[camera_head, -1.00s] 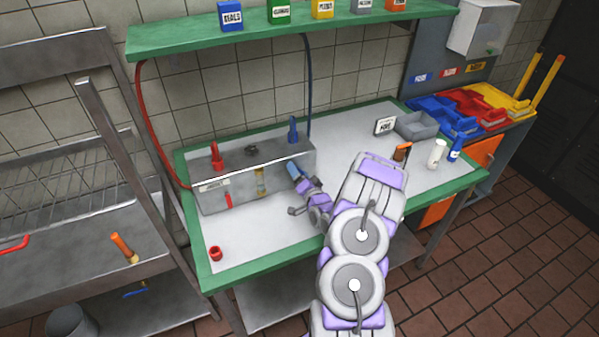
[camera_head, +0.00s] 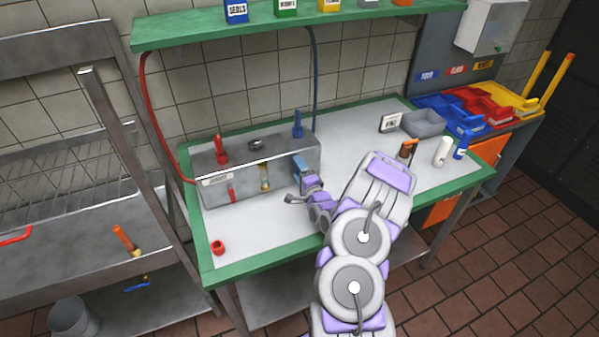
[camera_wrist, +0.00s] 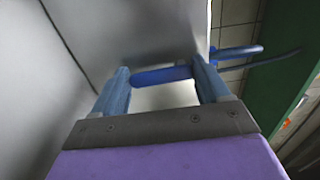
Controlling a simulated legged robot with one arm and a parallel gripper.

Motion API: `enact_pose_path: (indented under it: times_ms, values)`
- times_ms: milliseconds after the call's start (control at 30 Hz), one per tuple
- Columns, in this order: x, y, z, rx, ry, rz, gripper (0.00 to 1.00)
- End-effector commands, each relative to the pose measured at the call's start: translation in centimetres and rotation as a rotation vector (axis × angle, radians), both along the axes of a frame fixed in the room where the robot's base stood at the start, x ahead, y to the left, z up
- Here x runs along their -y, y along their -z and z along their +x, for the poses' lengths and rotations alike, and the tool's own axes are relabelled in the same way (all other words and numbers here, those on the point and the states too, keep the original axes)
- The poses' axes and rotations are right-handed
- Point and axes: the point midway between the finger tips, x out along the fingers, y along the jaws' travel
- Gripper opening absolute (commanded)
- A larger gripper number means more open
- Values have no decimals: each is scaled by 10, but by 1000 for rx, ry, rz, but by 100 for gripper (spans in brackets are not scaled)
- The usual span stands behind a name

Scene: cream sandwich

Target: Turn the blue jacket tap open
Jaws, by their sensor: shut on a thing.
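The blue jacket tap (camera_wrist: 158,75) is a bright blue handle at the front of the grey metal box (camera_head: 225,188). In the wrist view it lies crosswise between the two blue-grey fingers of my gripper (camera_wrist: 162,82), which is shut on it. A red tap (camera_head: 231,193) hangs on the left of the same front.
A red fitting (camera_head: 221,150) and a blue fitting (camera_head: 297,124) with hoses stand on the box. A red cap (camera_head: 218,247) lies on the green-edged table (camera_head: 262,228). A grey bin (camera_head: 424,123) and white bottle (camera_head: 442,151) are at right.

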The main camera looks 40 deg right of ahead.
Motion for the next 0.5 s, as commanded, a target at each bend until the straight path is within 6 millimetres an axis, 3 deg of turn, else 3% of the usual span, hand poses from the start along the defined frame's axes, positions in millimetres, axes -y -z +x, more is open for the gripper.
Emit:
enact_pose_path:
  times_ms: [467,500]
  values:
    - [1,5,-2,-5,5,21,45]
    - [1,5,-2,-6,4,21,76]
